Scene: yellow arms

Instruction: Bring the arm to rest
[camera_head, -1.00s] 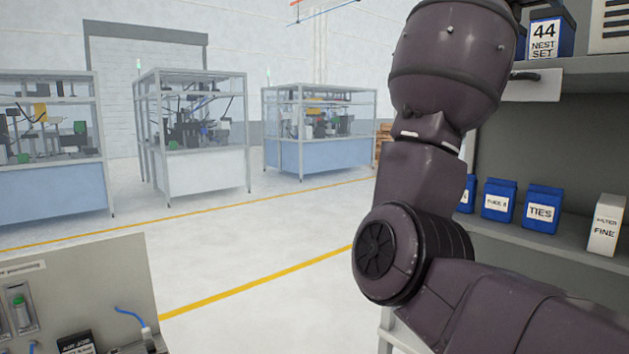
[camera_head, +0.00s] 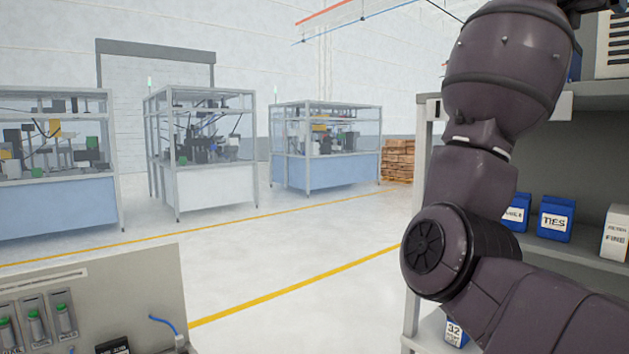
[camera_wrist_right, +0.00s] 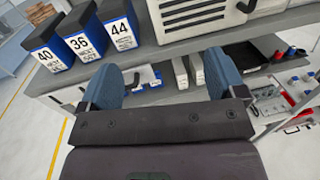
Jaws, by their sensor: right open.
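My right arm (camera_head: 480,170) rises bent on the right side of the head view, in front of a grey shelf. Its gripper is out of the head view. In the right wrist view my right gripper (camera_wrist_right: 162,88) shows two blue fingers set wide apart, open, with nothing between them. It faces the shelf unit, with shelf goods visible beyond the fingers. My left gripper is in neither current view.
The grey shelf (camera_wrist_right: 165,57) carries blue bins (camera_wrist_right: 82,43) labelled 40, 36 and 44. Blue packs (camera_head: 555,218) and a white box (camera_head: 617,233) sit on a lower shelf. A panel (camera_head: 120,280) stands at lower left. Glazed machine cells (camera_head: 325,150) stand beyond open floor.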

